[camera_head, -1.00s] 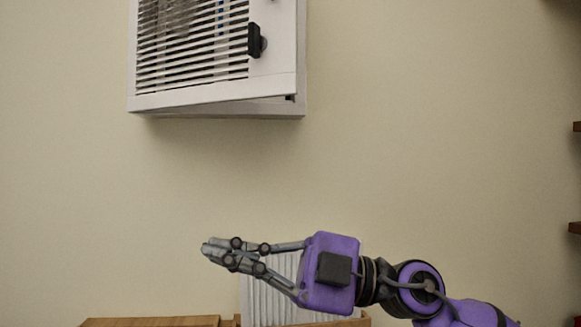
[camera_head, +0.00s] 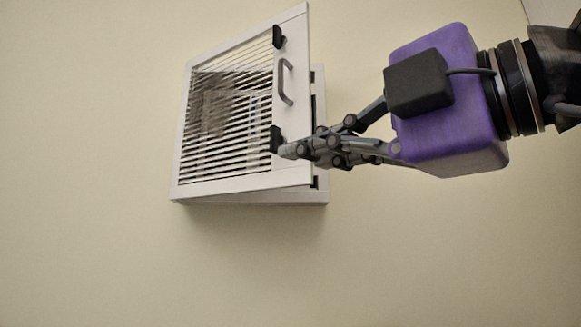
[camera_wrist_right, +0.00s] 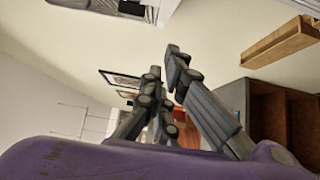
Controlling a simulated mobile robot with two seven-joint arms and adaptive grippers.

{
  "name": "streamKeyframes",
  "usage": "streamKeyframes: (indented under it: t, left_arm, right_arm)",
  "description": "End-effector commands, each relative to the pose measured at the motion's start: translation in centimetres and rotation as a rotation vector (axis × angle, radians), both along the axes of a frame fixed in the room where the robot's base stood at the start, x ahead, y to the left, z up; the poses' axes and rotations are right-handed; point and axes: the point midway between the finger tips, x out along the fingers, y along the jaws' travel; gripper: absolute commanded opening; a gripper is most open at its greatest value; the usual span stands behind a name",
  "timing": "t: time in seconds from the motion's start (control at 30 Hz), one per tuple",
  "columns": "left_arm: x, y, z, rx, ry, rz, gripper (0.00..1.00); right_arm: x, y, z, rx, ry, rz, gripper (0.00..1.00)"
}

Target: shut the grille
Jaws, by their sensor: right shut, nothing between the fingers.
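The white slatted grille (camera_head: 297,110) is hinged at its left and stands a little open from its white wall frame (camera_head: 319,195). A dark gap shows along its right edge. It has a grey handle (camera_head: 286,82) and two black latches at its right side, an upper one (camera_head: 279,37) and a lower one (camera_head: 275,138). My right gripper (camera_head: 288,151) is shut and empty, its tips right beside the lower latch in the head view; I cannot tell whether they touch. In the right wrist view its fingers (camera_wrist_right: 163,60) point upward. My left gripper is not in view.
Bare cream wall (camera_head: 90,260) surrounds the grille in the head view, with free room left and below. In the right wrist view a wooden shelf (camera_wrist_right: 282,42) and a brown cabinet (camera_wrist_right: 275,118) stand at the right.

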Motion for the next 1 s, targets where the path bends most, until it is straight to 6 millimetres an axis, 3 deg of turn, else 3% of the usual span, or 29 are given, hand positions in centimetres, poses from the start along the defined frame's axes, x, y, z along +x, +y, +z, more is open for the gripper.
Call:
streamKeyframes:
  t: [0.17, 0.37, 0.6, 1.0]
  left_arm:
    - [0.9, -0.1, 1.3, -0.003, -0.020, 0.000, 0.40]
    - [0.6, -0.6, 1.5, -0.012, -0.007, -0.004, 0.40]
    - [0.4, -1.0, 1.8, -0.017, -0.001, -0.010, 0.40]
    - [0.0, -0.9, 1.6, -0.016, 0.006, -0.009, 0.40]
  right_arm:
    - [2.4, 2.7, 0.4, -0.001, -0.002, 0.004, 0.00]
    - [5.4, 5.7, 0.4, -0.002, -0.003, 0.005, 0.00]
    - [8.3, 3.9, 0.3, -0.001, -0.002, 0.001, 0.00]
    - [9.1, 3.5, 0.0, -0.001, 0.000, 0.004, 0.00]
